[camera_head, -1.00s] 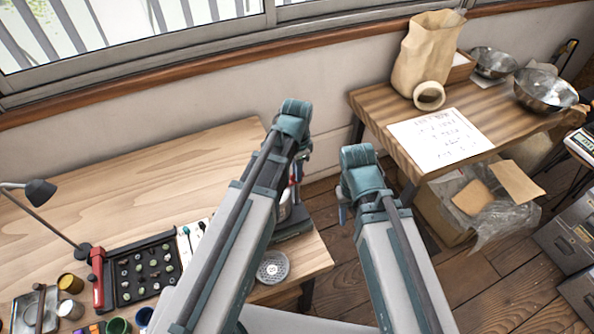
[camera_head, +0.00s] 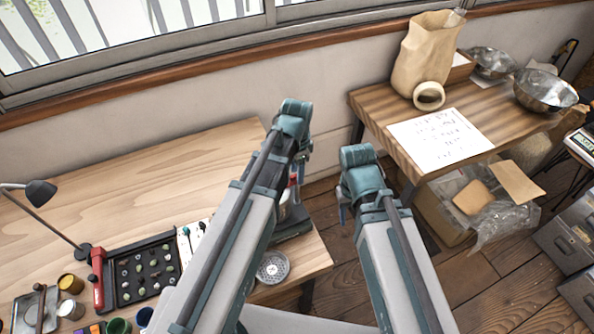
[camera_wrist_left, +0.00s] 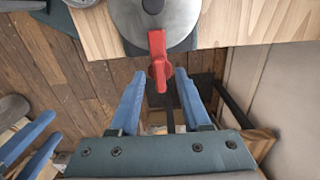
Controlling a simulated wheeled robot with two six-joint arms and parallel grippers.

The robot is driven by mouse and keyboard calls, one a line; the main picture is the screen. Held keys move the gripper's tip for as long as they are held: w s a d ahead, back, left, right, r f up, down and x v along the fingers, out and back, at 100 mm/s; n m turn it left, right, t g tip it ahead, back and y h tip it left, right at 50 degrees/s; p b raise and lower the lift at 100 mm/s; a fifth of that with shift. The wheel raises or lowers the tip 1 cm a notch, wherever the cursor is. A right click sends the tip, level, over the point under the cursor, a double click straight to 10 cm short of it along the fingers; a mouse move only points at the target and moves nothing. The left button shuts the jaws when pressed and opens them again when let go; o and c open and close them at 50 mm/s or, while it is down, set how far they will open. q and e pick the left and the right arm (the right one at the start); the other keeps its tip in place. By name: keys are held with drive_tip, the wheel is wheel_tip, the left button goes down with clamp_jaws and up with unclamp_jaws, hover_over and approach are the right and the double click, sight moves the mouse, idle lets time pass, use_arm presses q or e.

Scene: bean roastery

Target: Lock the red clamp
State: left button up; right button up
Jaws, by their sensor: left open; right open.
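The red clamp (camera_wrist_left: 158,52) shows in the left wrist view as a red lever on a round grey metal body (camera_wrist_left: 182,22) at the table edge. My left gripper (camera_wrist_left: 159,75) is open, with one blue finger on each side of the lever's lower end. I cannot tell whether either finger touches it. In the head view, my left arm hides most of the clamp, and the left gripper (camera_head: 302,165) is partly hidden too. My right gripper (camera_head: 343,208) is open and empty over the floor gap; its blue fingers also show at the left of the left wrist view (camera_wrist_left: 32,145).
The wooden table (camera_head: 130,185) carries a black tray of samples (camera_head: 120,290) with a red handle (camera_head: 97,277), a lamp (camera_head: 40,193), several small cups and a round perforated dish (camera_head: 272,267). A second table (camera_head: 375,105) stands right, with a paper bag (camera_head: 420,60) and bowls.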

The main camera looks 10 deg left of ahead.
use_arm(q)
wheel_tip(320, 180, up, 14)
drive_tip(key=p, duration=1.3)
drive_tip(key=shift+f, duration=0.2)
drive_tip(key=shift+s+f, duration=0.1)
drive_tip(key=s+d+f+n+y+b, duration=0.1)
drive_tip(key=s+d+f+n+b, duration=0.4)
drive_tip(key=s+f+b, duration=0.6)
drive_tip(key=s+n, duration=0.1)
drive_tip(key=n, duration=0.1)
drive_tip(key=shift+n, duration=0.3)
